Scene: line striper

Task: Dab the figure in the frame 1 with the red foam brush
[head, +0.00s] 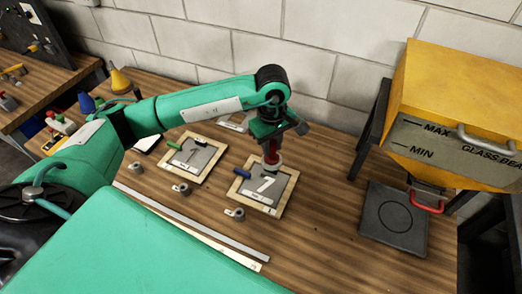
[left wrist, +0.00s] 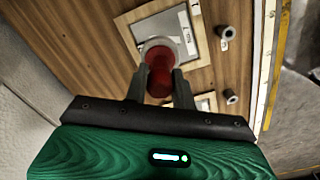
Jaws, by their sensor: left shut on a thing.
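My left gripper (head: 271,138) is shut on the red foam brush (head: 271,153) and holds it upright, pale end down, over the top of the right wooden frame (head: 286,200). That frame holds a grey plate with a white 7 (head: 266,185). The left wooden frame (head: 196,181) holds a grey plate with a faint, darker figure. In the left wrist view, the red brush (left wrist: 160,72) sits between both fingers. I cannot tell whether its pale end touches the plate. My right gripper is not in view.
A blue-handled tool (head: 252,181) lies on the right frame, a green one (head: 173,145) on the left. Several small metal cups (head: 236,213) and a long metal strip (head: 200,228) lie in front. A yellow hopper (head: 455,105) stands right, above a dark plate (head: 393,218).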

